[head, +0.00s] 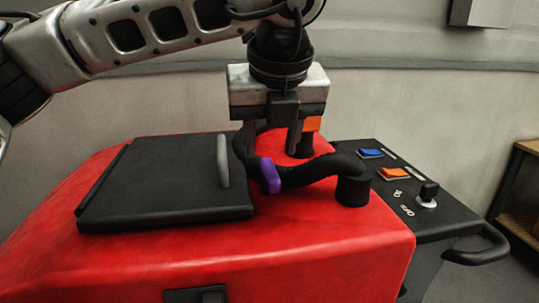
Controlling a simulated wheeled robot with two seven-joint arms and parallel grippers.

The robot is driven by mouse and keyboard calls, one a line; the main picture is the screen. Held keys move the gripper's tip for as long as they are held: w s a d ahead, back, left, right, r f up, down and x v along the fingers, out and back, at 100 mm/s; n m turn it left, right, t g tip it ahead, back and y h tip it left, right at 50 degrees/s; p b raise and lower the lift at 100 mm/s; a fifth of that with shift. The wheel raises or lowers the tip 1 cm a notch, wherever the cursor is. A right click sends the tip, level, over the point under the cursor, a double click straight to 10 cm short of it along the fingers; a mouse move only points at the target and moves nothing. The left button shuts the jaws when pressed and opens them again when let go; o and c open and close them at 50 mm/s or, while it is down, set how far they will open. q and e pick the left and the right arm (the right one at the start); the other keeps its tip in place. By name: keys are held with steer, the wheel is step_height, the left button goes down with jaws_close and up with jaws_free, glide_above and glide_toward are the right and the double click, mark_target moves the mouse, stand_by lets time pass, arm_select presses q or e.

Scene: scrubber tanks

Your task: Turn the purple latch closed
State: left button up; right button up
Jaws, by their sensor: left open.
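The purple latch (270,175) sits at the right side of the black lid (160,190), next to the black hose (320,172). It looks like a short upright piece, slightly tilted; I cannot tell whether it is turned open or closed. My left gripper (276,138) points down from above, just behind and above the purple latch in the picture. Its jaws are apart, and no held object shows between them. The fingertips are partly hidden by the hose. My right gripper is not in view.
A grey upright piece (223,161) stands on the lid near its right edge. The red tank body (330,240) lies below. A black control panel with a blue switch (370,153), an orange switch (394,173) and a knob (428,194) is at the right. A wooden shelf (519,190) stands far right.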

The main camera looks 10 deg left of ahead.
mark_target(269, 166)
arm_select(q)
steer(key=x, duration=0.3)
steer(key=shift+w+f+p, duration=0.2)
steer(key=shift+f+p, duration=0.1)
steer(key=shift+f, duration=0.05)
steer(key=shift+w+a+f, duration=0.1)
steer(key=shift+w+f, duration=0.1)
steer(key=shift+f, duration=0.2)
jaws_close()
